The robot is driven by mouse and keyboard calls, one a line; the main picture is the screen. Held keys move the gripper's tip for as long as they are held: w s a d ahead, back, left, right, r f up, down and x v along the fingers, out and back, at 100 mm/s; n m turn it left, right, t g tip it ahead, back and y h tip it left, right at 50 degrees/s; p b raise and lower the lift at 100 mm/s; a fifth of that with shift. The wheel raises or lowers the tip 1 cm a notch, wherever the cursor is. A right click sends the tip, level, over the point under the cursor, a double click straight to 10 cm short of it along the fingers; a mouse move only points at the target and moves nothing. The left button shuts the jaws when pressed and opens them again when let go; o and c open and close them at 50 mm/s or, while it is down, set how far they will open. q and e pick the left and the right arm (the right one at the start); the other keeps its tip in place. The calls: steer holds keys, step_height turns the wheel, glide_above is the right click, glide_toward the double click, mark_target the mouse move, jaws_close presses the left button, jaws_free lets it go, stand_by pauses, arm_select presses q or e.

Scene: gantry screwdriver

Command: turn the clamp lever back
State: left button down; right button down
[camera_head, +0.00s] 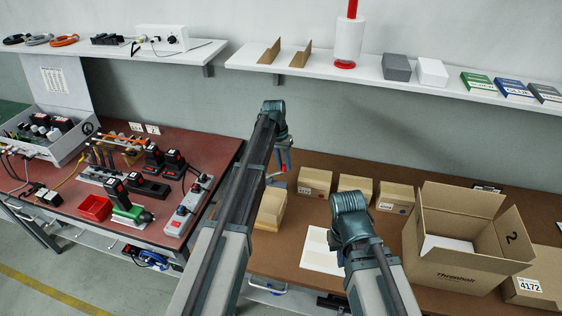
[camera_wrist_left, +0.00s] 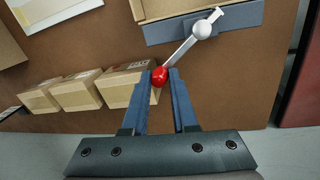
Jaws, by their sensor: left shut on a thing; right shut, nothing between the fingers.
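The clamp lever (camera_wrist_left: 185,47) shows in the left wrist view as a pale grey arm. It runs from a round pivot (camera_wrist_left: 201,29) on a grey-blue base plate (camera_wrist_left: 225,22) down to a red ball knob (camera_wrist_left: 159,75). My left gripper (camera_wrist_left: 160,80) has its two blue fingers shut on the red knob. In the head view my left gripper (camera_head: 284,167) hangs over the brown bench, and its arm covers much of the clamp. My right arm (camera_head: 350,217) is over the front of the bench; I cannot make out its gripper's fingers.
Small cartons (camera_head: 314,182) stand along the back of the brown bench, close to my left gripper. A large open carton (camera_head: 455,269) is at right. A white sheet (camera_head: 318,262) lies between the arms. The red bench (camera_head: 155,225) with tools is at left.

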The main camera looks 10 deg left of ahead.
arm_select(q)
steer(key=shift+s+d+m+g+y, duration=0.2)
steer(key=shift+s+m, duration=0.5)
steer(key=shift+m, duration=0.55)
steer(key=shift+s+d+m+g, duration=0.2)
steer(key=shift+s+m, duration=0.45)
steer(key=shift+m, duration=0.55)
steer(key=shift+s+d+m+g+y, duration=0.1)
steer(key=shift+s+d+m, duration=0.2)
steer(key=shift+s+m, duration=0.7)
steer(key=shift+w+m, duration=0.25)
steer(key=shift+m, duration=0.1)
steer(key=c, duration=0.7)
jaws_free()
steer(key=shift+r, duration=0.1)
steer(key=r+p, duration=0.4)
steer(key=w+a+r+p, duration=0.1)
steer(key=r+p, duration=0.8)
steer(key=shift+w+a+r+p, duration=0.2)
steer(key=shift+w+a+p, duration=0.1)
steer(key=shift+w+p, duration=0.05)
